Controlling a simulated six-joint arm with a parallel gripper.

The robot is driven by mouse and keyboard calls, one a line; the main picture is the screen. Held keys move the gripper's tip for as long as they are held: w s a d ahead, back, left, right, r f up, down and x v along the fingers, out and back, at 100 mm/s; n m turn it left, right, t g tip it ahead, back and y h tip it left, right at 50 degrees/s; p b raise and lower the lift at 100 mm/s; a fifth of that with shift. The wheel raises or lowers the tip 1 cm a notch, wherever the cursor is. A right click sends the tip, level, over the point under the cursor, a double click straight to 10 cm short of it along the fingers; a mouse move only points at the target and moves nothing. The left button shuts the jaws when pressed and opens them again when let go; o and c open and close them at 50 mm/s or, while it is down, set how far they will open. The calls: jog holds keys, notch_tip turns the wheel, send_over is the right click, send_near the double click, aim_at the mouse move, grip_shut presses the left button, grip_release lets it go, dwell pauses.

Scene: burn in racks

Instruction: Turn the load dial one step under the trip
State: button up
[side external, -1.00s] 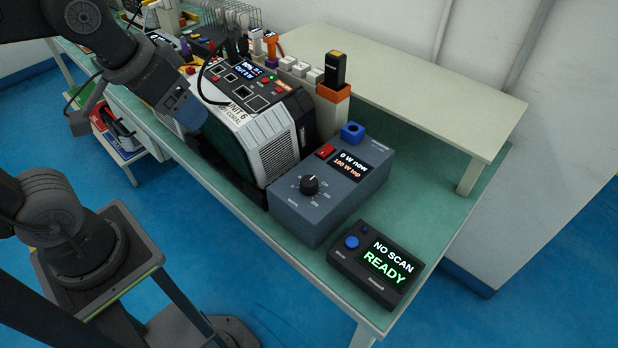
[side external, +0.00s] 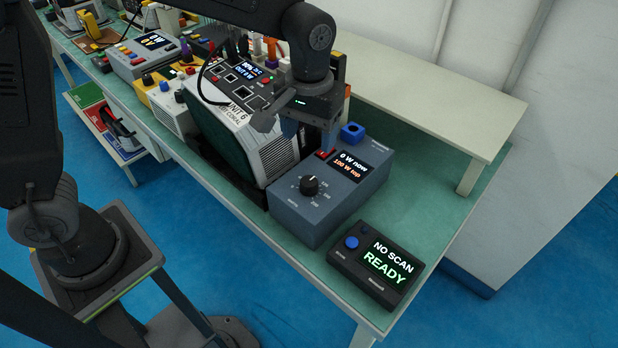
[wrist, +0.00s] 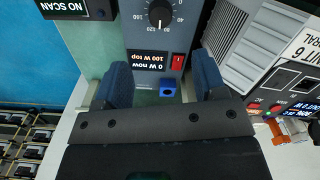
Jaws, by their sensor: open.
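The load box (side external: 330,195) is blue-grey and stands on the green bench top. Its black load dial (side external: 310,185) has a white pointer line and a numbered scale; the dial also shows at the top of the wrist view (wrist: 160,14). A red switch (side external: 325,151) sits beside the display. My gripper (side external: 307,138) is above the rear of the box, pointing down, apart from the dial. In the wrist view its two blue fingers (wrist: 163,82) are spread, with nothing held between them.
A blue socket block (side external: 352,132) stands at the box's rear. The unit marked "UNIT 6" (side external: 270,150) is close on the left. A scanner box (side external: 376,262) reading "NO SCAN READY" stands in front. A raised pale shelf (side external: 430,100) is behind.

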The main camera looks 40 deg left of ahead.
aim_at(309, 181)
notch_tip(309, 181, down, 12)
dwell(0.4)
jog(key=shift+c, duration=0.5)
jog(key=c, duration=0.8)
jog(key=n, duration=0.4)
jog(key=shift+n, duration=0.4)
jog(key=o, duration=0.9)
jog(key=shift+r, duration=0.1)
notch_tip(309, 181, up, 14)
